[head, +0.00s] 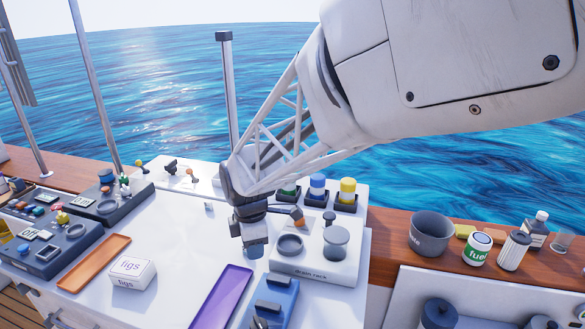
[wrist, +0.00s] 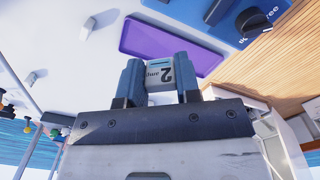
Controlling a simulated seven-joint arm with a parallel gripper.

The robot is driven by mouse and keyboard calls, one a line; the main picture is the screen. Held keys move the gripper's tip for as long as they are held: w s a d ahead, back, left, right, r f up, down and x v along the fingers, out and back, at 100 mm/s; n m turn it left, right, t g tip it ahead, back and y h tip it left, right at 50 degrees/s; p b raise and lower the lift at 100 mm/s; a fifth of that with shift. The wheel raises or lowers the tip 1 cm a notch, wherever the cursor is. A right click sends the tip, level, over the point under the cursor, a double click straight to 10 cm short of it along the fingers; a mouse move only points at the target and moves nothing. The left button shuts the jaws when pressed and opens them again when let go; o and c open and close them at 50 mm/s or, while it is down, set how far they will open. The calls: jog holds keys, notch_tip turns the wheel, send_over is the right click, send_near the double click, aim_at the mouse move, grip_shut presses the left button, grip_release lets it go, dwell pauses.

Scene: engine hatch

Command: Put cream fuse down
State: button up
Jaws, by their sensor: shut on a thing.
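My gripper (wrist: 160,76) is shut on a small pale block, the cream fuse (wrist: 162,72), marked with a "2" and a partly readable word, with a dark teal band at one end. The fuse sits between the two blue-grey fingers. In the head view my gripper (head: 252,246) points down above the white hatch top (head: 180,235), left of the drain rack. The fuse cannot be made out clearly there. A purple tray (head: 222,296) lies in front of the gripper; it also shows in the wrist view (wrist: 135,42), beyond the fingertips.
The white drain rack (head: 315,268) stands close to the gripper's right. A blue unit (head: 272,300) is in front. An orange tray (head: 95,262) and a figs box (head: 132,273) lie left. The white surface between is mostly clear.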

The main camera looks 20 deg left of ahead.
jog(key=w+a+r+n, duration=0.1)
jog(key=a+r+n, duration=0.1)
jog(key=a, duration=1.1)
send_over(136, 260)
jog(key=shift+f, duration=0.9)
jog(key=shift+f, duration=1.95)
jog(key=shift+f, duration=2.05)
jog(key=shift+f, duration=0.1)
